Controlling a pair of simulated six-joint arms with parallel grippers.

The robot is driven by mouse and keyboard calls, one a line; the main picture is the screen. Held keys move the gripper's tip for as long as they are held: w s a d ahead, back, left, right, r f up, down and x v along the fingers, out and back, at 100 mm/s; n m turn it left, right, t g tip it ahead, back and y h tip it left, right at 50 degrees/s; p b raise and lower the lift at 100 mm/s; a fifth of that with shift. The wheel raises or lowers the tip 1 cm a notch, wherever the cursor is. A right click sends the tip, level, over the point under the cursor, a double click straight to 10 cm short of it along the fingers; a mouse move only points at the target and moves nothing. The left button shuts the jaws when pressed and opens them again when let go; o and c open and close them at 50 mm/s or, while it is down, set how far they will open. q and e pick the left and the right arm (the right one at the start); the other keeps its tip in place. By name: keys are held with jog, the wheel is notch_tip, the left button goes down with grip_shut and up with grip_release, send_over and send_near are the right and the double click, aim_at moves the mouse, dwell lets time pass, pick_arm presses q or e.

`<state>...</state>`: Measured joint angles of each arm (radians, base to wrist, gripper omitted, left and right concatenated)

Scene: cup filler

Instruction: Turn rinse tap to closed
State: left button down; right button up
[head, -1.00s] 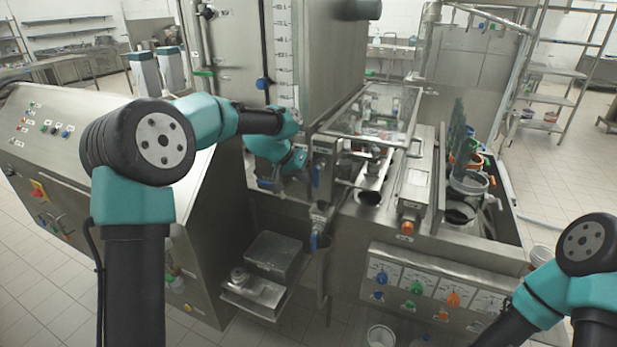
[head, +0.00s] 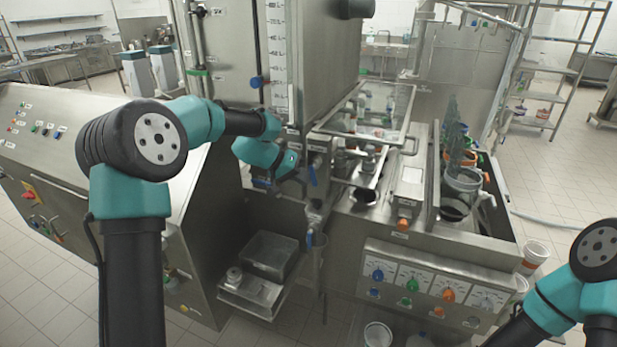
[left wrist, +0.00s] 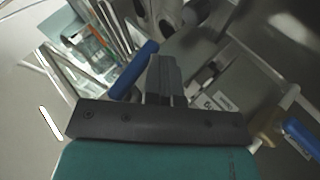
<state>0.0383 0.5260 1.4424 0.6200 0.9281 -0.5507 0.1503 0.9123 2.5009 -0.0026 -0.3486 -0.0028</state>
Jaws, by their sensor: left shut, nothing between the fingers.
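Several blue tap handles show, and I cannot tell which is the rinse tap. There, a blue handle (left wrist: 133,71) is close left of the fingers, contact unclear, and a second blue handle (left wrist: 301,138) is at lower right. In the head view my left wrist hides the fingers. My right gripper is out of view.
The steel tank (head: 318,60) stands above the taps. A grey bin (head: 268,256) sits on a low shelf below. The sloped control cabinet (head: 60,130) is on the left, and a panel of coloured knobs (head: 430,287) is at right.

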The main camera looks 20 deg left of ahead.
aim_at(315, 181)
pick_arm(q)
jog(key=h, duration=0.2)
jog(key=d+n+h, duration=0.1)
jog(key=h, duration=0.1)
jog(key=d+n+h, duration=0.1)
jog(key=h, duration=0.1)
jog(key=shift+d+f+t+h, duration=0.2)
jog(key=shift+f+t+h, duration=0.1)
jog(key=shift+f+t, duration=0.1)
jog(key=h, duration=0.1)
jog(key=d+n+t+h, duration=0.1)
jog(key=h, duration=0.1)
jog(key=shift+s+d+r, duration=0.1)
jog(key=shift+d+r, duration=0.05)
jog(key=shift+r, duration=0.05)
jog(key=shift+d+r+n+t+h, duration=0.25)
jog(key=shift+n+t+h, duration=0.15)
jog(key=shift+h, duration=0.2)
jog(key=shift+d+r+n+t+h, duration=0.15)
jog(key=shift+d+n+t+h, duration=0.15)
jog(key=shift+n+h, duration=0.25)
jog(key=shift+s, duration=0.1)
jog(key=v, duration=0.7)
jog(key=shift+a, duration=0.2)
jog(key=c, duration=1.8)
grip_release()
jog(key=shift+s, duration=0.1)
